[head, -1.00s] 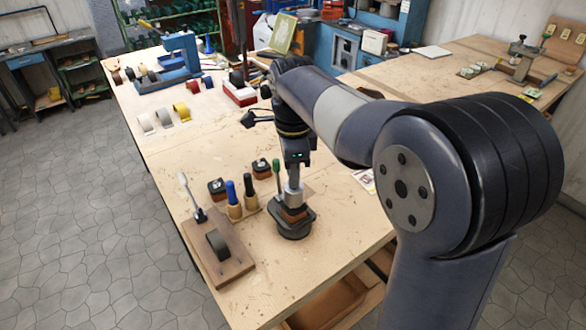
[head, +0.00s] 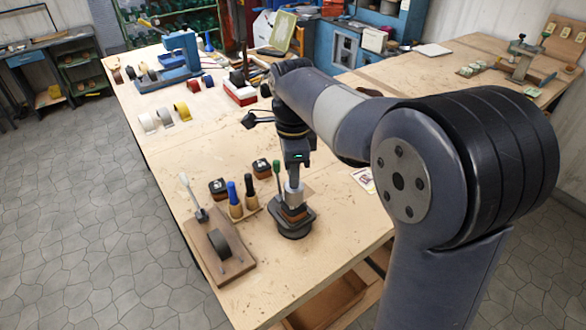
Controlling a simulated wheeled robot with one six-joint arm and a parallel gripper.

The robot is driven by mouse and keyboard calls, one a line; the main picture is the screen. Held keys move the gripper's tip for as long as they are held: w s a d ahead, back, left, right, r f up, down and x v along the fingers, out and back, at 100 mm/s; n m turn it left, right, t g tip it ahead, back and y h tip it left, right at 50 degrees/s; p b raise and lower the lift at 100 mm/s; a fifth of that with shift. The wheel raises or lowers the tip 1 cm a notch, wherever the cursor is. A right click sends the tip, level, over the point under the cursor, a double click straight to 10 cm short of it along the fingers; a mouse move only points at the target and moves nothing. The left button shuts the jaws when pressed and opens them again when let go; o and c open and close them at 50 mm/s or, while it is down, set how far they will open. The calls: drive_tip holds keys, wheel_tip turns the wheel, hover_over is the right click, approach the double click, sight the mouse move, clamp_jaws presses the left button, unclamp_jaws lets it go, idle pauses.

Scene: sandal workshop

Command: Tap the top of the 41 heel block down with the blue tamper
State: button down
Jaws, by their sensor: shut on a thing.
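The blue tamper (head: 235,204) has a blue handle and a wooden lower part. It stands upright in a small wooden rack on the bench in the head view, left of my gripper. My gripper (head: 294,197) points straight down and is shut on a brown layered block (head: 294,211), which looks like a heel block. The block is at a black rounded base (head: 294,227) on the bench; whether it rests fully on it I cannot tell. No number 41 is readable.
A black-handled tool (head: 250,191) stands beside the blue tamper, and a green-handled one (head: 277,170) close left of my gripper. A wooden board (head: 238,264) with a lever and dark roller lies at the front left. The bench front right of that board is clear.

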drive_tip(key=shift+r, duration=0.55)
drive_tip(key=shift+r, duration=0.1)
wheel_tip(320, 180, up, 4)
drive_tip(key=p, duration=0.4)
